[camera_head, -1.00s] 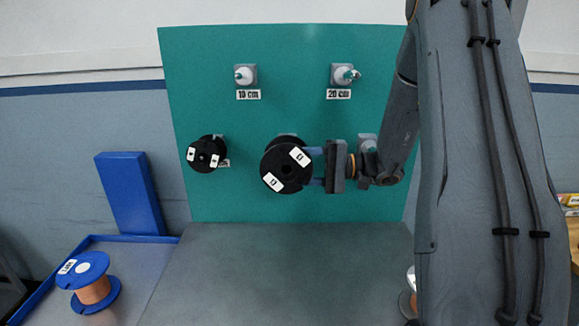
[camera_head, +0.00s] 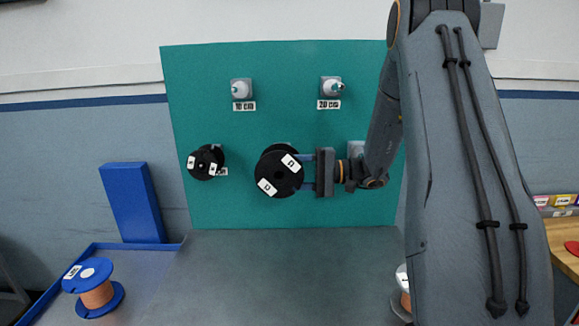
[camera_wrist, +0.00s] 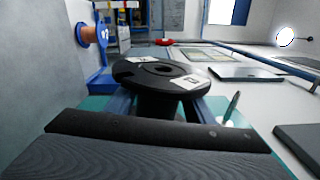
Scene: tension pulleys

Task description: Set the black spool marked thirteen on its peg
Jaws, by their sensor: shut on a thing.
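My gripper (camera_head: 304,172) is shut on a black spool (camera_head: 279,171), holding it from the right in front of the lower middle of the green board (camera_head: 290,215). The spool's flange faces the head camera and has two white labels, too small to read surely. In the wrist view, the spool (camera_wrist: 140,70) sits between my blue fingers (camera_wrist: 158,108), with its centre hole visible. Any peg behind the spool is hidden in the head view, so I cannot tell whether the spool is around one.
Another black spool (camera_head: 206,162) is on the board's left. Bare pegs are above the "10 cm" (camera_head: 242,89) and "20 cm" (camera_head: 331,87) labels. A mount (camera_head: 356,149) shows partly behind my arm. A blue-flanged copper spool (camera_head: 96,286) stands in the blue tray (camera_head: 140,247) at lower left.

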